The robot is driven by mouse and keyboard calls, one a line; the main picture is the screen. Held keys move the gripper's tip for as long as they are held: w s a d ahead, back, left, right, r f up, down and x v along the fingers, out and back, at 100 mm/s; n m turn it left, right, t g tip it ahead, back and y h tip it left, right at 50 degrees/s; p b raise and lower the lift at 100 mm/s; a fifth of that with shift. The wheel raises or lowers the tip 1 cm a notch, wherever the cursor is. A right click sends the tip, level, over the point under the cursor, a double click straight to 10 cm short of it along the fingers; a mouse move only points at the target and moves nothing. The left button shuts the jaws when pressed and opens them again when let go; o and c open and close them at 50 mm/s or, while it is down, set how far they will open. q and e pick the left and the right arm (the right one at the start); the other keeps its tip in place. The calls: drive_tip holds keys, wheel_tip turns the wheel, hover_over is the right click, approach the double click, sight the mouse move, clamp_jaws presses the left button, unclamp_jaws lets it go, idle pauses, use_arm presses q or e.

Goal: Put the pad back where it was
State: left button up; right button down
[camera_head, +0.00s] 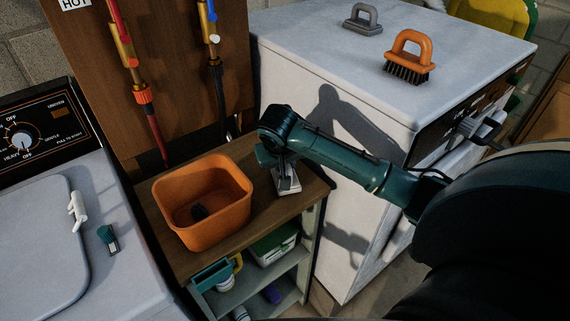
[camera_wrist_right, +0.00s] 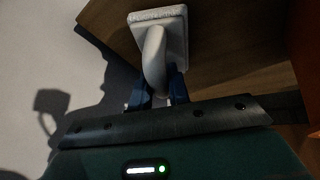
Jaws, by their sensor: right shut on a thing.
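The pad (camera_head: 288,182) is a pale block with an arched handle, at the right end of the wooden shelf top (camera_head: 262,212), beside the orange bin. My right gripper (camera_head: 284,160) is above it. In the right wrist view, my right gripper (camera_wrist_right: 158,88) is shut on the handle of the pad (camera_wrist_right: 172,30), with a blue finger on each side. I cannot tell whether the pad touches the wood. My left gripper is not in view.
The orange bin (camera_head: 203,200) stands left of the pad, with a dark item inside. The white machine (camera_head: 330,45) rises at right, bearing a grey handled tool (camera_head: 362,19) and an orange brush (camera_head: 408,58). Bare wood lies in front of the pad. Pipes (camera_head: 148,100) hang behind.

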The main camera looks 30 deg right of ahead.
drive_tip(key=shift+f, duration=0.25)
drive_tip(key=shift+f, duration=0.15)
drive_tip(key=c, duration=1.3)
unclamp_jaws()
